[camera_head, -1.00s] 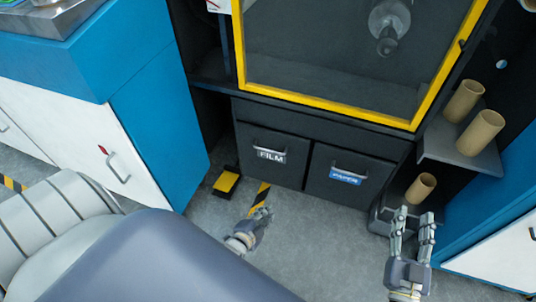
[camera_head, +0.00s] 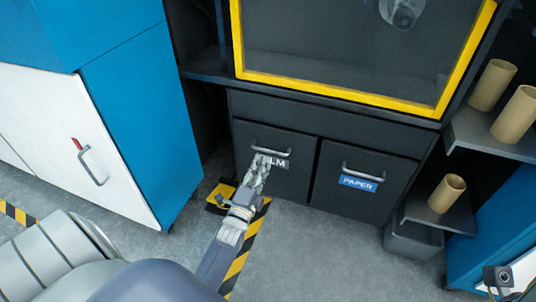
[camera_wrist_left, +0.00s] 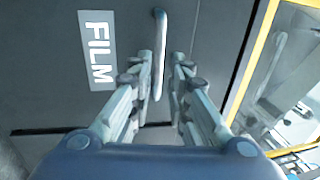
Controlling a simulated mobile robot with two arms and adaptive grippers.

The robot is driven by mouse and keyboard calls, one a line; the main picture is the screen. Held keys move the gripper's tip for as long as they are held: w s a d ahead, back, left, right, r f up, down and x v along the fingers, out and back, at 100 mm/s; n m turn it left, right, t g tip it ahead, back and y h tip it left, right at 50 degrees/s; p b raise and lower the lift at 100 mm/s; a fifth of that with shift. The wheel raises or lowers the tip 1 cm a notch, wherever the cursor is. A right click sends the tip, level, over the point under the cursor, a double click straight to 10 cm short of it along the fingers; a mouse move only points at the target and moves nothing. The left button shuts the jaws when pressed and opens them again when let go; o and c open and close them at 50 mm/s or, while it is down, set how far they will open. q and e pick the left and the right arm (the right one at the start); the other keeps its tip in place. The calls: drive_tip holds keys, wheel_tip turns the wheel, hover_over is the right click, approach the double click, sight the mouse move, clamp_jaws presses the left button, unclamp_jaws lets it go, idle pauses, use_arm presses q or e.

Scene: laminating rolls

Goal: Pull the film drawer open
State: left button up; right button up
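The film drawer (camera_head: 297,182) is a dark front low in the cabinet, flush and shut. My left gripper (camera_head: 259,163) is open in front of the drawer. In the left wrist view, the handle (camera_wrist_left: 161,50) lies in the gap between the two fingers (camera_wrist_left: 163,65), with the FILM label (camera_wrist_left: 98,50) to the left. I cannot tell whether a finger touches the handle. My right gripper is out of view.
The PAPER drawer (camera_head: 365,190) is shut to the right. A yellow-framed window (camera_head: 340,95) is above. Cardboard tubes (camera_head: 493,84) stand on shelves at right. A blue and white cabinet (camera_head: 130,110) stands at left. The floor in front of the drawers is clear.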

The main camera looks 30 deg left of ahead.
sight(268, 150)
use_arm(q)
drive_tip(key=b+x, duration=0.1)
drive_tip(key=x, duration=0.5)
drive_tip(key=shift+w+b, duration=0.3)
drive_tip(key=shift+b, duration=0.1)
clamp_jaws()
